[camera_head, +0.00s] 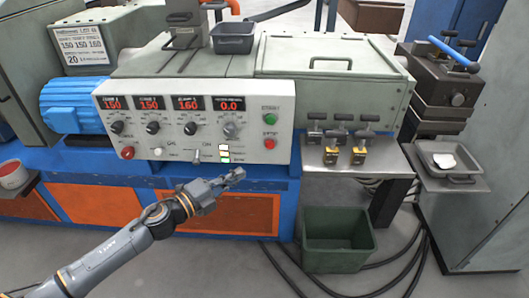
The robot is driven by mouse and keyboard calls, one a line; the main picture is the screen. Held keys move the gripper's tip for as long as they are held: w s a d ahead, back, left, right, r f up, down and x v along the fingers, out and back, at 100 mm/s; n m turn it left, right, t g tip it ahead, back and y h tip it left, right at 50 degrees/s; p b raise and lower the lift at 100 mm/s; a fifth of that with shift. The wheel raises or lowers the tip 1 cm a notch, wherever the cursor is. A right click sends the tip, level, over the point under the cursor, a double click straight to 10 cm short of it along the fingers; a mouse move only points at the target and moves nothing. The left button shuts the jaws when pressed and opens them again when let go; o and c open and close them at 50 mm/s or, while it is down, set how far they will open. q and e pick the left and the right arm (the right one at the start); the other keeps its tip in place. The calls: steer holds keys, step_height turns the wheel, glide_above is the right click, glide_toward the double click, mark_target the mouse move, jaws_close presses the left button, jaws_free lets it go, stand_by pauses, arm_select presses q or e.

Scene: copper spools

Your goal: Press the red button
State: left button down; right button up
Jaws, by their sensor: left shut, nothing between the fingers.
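The white control panel (185,168) faces me on the front of the green machine. A red button (270,144) is at its right side, below a green button (270,118). A second red, knob-like button (127,152) is at the lower left of the panel. My left gripper (236,175) is shut and empty, in front of the panel's lower edge. In the picture it lies below and left of the right-hand red button, apart from it. My right gripper is not in view.
A metal shelf (325,161) with several small clamps adjoins the panel on the right. A green bin (338,236) stands on the floor below it, near black cables (408,250). A blue motor (70,108) is left of the panel. The space before the panel's right side looks free.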

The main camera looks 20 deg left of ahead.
arm_select(q)
glide_toward(273, 145)
steer(key=w+d, duration=0.2)
steer(key=d, duration=0.2)
steer(key=shift+w+a+f, duration=0.1)
steer(key=shift+w+a, duration=0.15)
steer(key=shift+w, duration=0.5)
steer(key=shift+w+a+f, duration=0.1)
steer(key=shift+w+a, duration=0.1)
steer(key=shift+w, duration=0.55)
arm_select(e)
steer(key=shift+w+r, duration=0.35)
arm_select(q)
steer(key=shift+w, duration=0.1)
